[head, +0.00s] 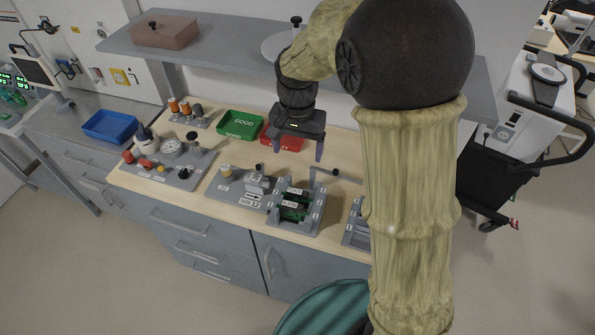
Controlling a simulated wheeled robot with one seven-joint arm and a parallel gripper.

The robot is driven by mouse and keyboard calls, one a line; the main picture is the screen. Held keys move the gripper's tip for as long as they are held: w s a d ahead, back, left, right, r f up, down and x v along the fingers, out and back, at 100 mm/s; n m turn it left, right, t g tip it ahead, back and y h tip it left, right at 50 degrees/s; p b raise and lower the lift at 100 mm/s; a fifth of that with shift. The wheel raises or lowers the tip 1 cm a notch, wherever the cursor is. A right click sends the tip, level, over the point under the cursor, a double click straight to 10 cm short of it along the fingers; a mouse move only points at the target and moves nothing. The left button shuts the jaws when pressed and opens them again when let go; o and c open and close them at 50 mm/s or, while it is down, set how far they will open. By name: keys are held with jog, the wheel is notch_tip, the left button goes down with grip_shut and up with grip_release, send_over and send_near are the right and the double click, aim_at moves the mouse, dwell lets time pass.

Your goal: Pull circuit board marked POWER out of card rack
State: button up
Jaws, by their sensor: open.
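The grey card rack (312,217) stands near the front edge of the wooden bench, right of centre. Two green circuit boards sit in it. The POWER board (294,191) is the rear one, with a small white label on top. The second board (290,205) is in front of it, and its label is too small to read surely. My gripper (298,153) hangs above and behind the rack, fingers pointing down. Its fingers are apart and nothing shows between them. It is clear of both boards. My arm hides the bench to the right.
A grey fixture (257,184) stands just left of the rack. A green GOOD bin (240,124) and a red bin (289,142) lie behind. A grey shelf (225,50) overhangs the bench. Another grey fixture (356,228) is partly hidden by my arm.

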aim_at(297, 191)
notch_tip(297, 191, down, 16)
jog(key=shift+f+p, duration=0.15)
jog(key=shift+p, duration=0.9)
jog(key=c, duration=1.1)
jog(key=shift+o, duration=1.3)
jog(key=shift+c, duration=1.1)
jog(key=shift+r+p, duration=3.35)
jog(key=shift+r, duration=0.95)
